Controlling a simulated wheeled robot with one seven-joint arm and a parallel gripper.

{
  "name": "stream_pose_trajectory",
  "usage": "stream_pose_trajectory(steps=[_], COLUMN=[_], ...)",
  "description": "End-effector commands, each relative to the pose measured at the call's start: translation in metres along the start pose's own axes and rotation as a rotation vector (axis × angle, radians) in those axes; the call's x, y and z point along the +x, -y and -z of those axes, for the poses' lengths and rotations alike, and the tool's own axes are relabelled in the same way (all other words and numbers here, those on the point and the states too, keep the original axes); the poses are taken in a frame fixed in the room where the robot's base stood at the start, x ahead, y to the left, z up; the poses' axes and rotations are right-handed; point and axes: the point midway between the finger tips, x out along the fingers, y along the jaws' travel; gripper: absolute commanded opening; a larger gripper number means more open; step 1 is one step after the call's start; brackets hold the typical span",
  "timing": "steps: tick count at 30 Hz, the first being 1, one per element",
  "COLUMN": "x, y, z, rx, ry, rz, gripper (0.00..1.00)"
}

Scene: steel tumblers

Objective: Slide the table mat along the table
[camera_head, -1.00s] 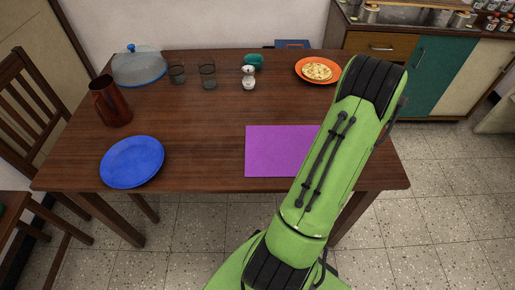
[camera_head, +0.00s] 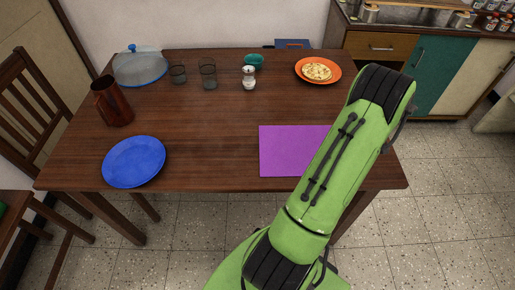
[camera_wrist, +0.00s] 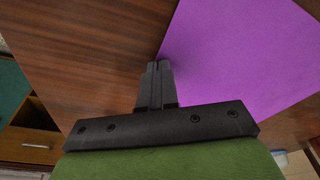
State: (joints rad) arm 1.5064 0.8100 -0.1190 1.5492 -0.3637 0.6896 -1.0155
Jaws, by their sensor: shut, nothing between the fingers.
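The purple table mat (camera_head: 285,150) lies flat on the right part of the wooden table, near the front edge. My arm hides its right side in the head view. In the wrist view the mat (camera_wrist: 235,60) fills the upper right, with bare wood to its left. My gripper (camera_wrist: 158,66) is shut and empty, its fingertips at one edge of the mat. I cannot tell whether they press on the mat or stand just beside it. The gripper is hidden behind my arm in the head view.
A blue plate (camera_head: 134,162) is at the front left, a brown jug (camera_head: 112,102) behind it. Glasses (camera_head: 208,76), a shaker (camera_head: 249,78) and an orange plate of food (camera_head: 318,71) stand along the back. The wood between blue plate and mat is clear.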

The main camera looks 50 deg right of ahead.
Motion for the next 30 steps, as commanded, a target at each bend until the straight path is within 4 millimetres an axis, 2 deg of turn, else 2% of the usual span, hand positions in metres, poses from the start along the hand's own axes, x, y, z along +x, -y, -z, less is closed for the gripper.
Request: stream_pose_trajectory(steps=[18,30], x=[-0.005,-0.006], y=[-0.037,-0.043], z=[-0.024,-0.026], rx=[0.008,0.004], ry=[0.005,0.004], rz=[0.001,0.001], gripper=[0.0,0.0])
